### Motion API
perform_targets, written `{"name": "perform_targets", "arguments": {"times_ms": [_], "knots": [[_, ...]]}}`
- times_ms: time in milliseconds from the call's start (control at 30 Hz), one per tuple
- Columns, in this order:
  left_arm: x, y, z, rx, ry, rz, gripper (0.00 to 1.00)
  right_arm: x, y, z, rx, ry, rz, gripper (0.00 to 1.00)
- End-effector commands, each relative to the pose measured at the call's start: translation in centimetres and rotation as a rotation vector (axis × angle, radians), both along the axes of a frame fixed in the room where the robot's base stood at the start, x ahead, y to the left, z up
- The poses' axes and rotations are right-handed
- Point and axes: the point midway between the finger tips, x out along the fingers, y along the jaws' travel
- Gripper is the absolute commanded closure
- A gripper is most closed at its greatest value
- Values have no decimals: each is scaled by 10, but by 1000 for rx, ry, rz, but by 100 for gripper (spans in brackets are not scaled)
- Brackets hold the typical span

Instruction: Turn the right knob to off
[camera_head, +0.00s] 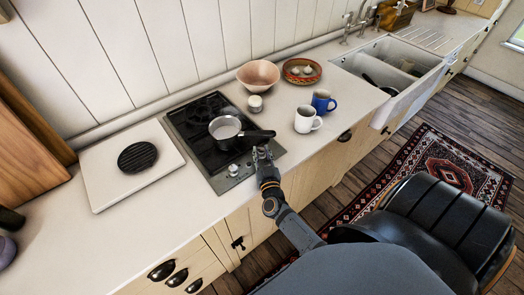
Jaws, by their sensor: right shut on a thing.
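A black cooktop (187,125) with a metal front strip is set into the pale counter. One silver knob (233,170) shows on the strip, left of my right gripper. My right gripper (262,153) reaches in from the front and is shut at the strip's right end, on the right knob. The fingers hide that knob, so I cannot tell which way it points. A light saucepan (224,128) sits on the cooktop, its dark handle pointing right, just above my gripper in the picture. My left gripper is not in view.
A white mug (305,121) and a blue mug (322,102) stand right of the cooktop. A small jar (255,104), a pink bowl (258,74) and a basket (302,71) are behind. A white board (126,165) lies left.

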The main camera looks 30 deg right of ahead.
Motion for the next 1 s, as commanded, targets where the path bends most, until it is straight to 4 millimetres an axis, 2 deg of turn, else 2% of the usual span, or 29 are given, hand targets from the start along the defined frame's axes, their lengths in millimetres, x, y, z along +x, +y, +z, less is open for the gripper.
{"name": "perform_targets", "arguments": {"times_ms": [267,300,467,767,867,1000], "knots": [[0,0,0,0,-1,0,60,0,0,-1,0,0,0,100],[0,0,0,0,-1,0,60,0,0,-1,0,0,0,69],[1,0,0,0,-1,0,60,0,0,0,0,0,0,48],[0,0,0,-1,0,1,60,-1,0,0,0,0,0,48],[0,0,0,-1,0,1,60,-11,4,-2,2,2,0,48],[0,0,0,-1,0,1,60,-40,16,-2,3,5,-1,48]]}}
